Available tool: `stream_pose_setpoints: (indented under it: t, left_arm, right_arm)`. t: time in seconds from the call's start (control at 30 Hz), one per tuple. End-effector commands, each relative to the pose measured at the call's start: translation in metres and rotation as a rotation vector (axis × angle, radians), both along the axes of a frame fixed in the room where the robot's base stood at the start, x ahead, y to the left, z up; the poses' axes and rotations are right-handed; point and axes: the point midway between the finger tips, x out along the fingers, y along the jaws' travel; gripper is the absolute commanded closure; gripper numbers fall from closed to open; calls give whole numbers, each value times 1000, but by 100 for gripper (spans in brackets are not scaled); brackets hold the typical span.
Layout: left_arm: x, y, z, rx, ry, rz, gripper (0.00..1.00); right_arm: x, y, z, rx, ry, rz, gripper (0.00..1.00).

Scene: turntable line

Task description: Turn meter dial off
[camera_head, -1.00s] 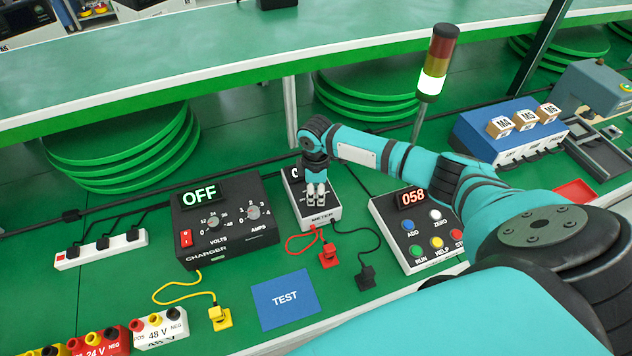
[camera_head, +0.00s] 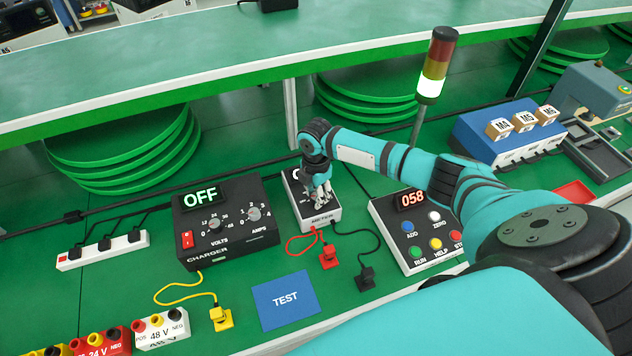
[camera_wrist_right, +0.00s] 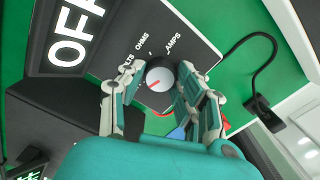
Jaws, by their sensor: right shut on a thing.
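The meter (camera_head: 322,223) is a box with a black top and white sides, standing on the green bench in the middle of the head view. My right gripper (camera_head: 319,196) is over it, pointing down, and hides most of its face. In the right wrist view, the grey meter dial (camera_wrist_right: 159,76) with a red mark sits between the fingers of my right gripper (camera_wrist_right: 155,84), which is shut on it. The labels OHMS and AMPS show around the dial, with another partly hidden. The meter display (camera_wrist_right: 75,30) shows large white letters that read OFF. My left gripper is not in view.
The charger (camera_head: 226,240) stands left of the meter, its display reading OFF. A button box (camera_head: 418,232) showing 058 stands to the right. Red and black leads (camera_head: 328,255) lie in front, near a blue TEST card (camera_head: 285,299). A shelf (camera_head: 250,80) runs behind.

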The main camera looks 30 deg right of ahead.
Motion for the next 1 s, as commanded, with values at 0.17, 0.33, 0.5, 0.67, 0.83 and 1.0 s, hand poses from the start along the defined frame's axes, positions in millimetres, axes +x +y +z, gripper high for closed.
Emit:
stream_pose_setpoints:
  t: [0.17, 0.33, 0.5, 0.67, 0.83, 1.0]
  left_arm:
    - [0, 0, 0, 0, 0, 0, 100]
    - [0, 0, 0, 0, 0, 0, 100]
    - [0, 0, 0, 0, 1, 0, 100]
    - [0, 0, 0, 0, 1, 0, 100]
    - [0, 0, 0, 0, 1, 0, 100]
    - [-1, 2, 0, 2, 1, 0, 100]
  right_arm:
    - [1, 0, 1, 1, -3, 30, 99]
    - [1, 0, 1, 1, -3, 38, 99]
    - [1, 0, 1, 0, -3, 38, 99]
    - [1, 0, 1, 0, -3, 38, 58]
    - [1, 0, 1, 0, -2, 37, 44]
    - [0, 0, 0, 0, -1, 36, 44]
